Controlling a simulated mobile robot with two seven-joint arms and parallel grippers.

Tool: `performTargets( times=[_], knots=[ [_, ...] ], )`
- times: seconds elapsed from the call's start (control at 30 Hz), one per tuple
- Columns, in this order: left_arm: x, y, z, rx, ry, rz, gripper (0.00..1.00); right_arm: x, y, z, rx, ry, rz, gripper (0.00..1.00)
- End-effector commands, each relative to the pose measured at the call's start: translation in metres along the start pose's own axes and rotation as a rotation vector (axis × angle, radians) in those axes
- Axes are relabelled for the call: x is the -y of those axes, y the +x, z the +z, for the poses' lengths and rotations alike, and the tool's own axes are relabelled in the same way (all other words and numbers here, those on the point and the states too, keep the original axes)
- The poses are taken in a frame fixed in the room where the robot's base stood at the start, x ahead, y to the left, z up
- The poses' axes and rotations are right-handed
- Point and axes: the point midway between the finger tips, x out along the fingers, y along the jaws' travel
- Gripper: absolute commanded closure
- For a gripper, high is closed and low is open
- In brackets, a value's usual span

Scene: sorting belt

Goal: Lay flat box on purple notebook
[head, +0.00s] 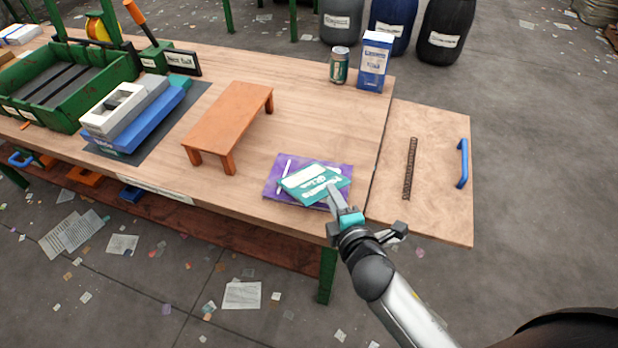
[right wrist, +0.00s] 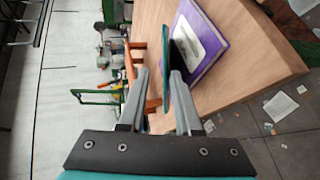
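The flat box (head: 314,183) is teal with white lettering. In the head view it overlaps the purple notebook (head: 272,188) at an angle, its right end toward my right gripper (head: 345,212). In the right wrist view the flat box (right wrist: 166,85) shows edge-on between the two fingers (right wrist: 161,75), close to the right finger. A gap shows on the left finger's side, so the gripper looks open around the box's edge. The notebook (right wrist: 212,62) shows beyond the right finger. I cannot tell whether the box rests fully flat on it. My left gripper is out of view.
A small orange-brown bench (head: 230,115) stands left of the notebook. A can (head: 339,66) and a blue-white carton (head: 374,62) stand at the back. A side panel (head: 438,190) with a blue handle (head: 462,164) adjoins the right edge. Green bin (head: 60,90) stands far left.

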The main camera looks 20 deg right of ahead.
Motion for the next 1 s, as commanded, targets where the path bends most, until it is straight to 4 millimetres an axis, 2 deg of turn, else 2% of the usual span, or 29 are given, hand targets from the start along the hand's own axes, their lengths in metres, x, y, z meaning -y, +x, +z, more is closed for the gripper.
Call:
performTargets(
  times=[0.2, 0.73, 1.0],
  knots=[
    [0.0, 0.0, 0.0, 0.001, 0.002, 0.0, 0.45, 0.0, 0.0, 0.0, 0.0, 0.0, 0.0, 0.68],
    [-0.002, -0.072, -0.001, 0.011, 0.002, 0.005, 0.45, -0.056, -0.049, 0.0, 0.0, 0.002, -0.003, 0.68],
    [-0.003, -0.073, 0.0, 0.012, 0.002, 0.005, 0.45, -0.056, -0.051, 0.0, 0.0, 0.001, -0.001, 0.68]
  ],
)
